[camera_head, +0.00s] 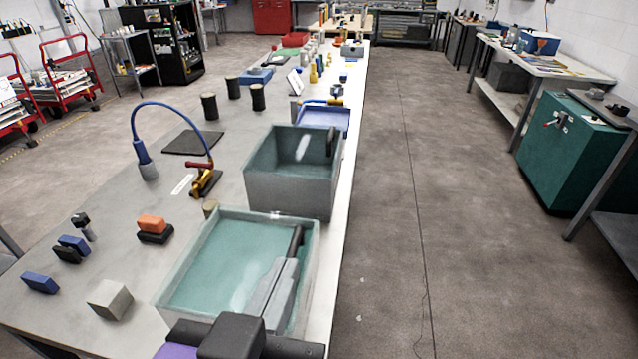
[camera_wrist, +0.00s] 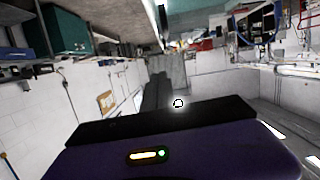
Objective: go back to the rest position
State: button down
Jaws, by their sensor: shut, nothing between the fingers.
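My gripper (camera_head: 296,238) is in the lower middle of the head view, its long grey fingers lying together with a dark tip. It is shut and empty, and it reaches across the picture of the near grey bin (camera_head: 178,283) with the teal floor. I cannot tell its height above that bin. In the wrist view the gripper (camera_wrist: 158,82) shows as a dark shape beyond its purple and black body. It points into open room, with nothing close at its tips.
A second grey bin (camera_head: 290,190) stands just behind the near one. Left on the workbench (camera_head: 70,317) lie a grey block (camera_head: 110,299), blue blocks (camera_head: 40,282), an orange block (camera_head: 151,224) and a blue-hosed tool (camera_head: 141,152). The floor (camera_head: 400,250) to the right is free.

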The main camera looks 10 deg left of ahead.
jog(key=a+r+n+t+y, duration=0.3)
jog(key=a+r+n+y, duration=0.2)
jog(key=a+y, duration=0.2)
jog(key=s+d+f+n+y, duration=0.3)
jog(key=d+f, duration=0.8)
jog(key=f, duration=0.4)
jog(key=s+d+f+m+g+h, duration=0.1)
jog(key=s+d+f+m+h, duration=0.3)
jog(key=d, duration=0.7)
jog(key=s+d+f+m+g+h, duration=0.2)
jog(key=s+d+f+m+h, duration=0.2)
jog(key=s+d+f, duration=0.5)
jog(key=s+d+h, duration=0.1)
jog(key=s+d, duration=0.2)
jog(key=s, duration=0.1)
jog(key=shift+s, duration=0.3)
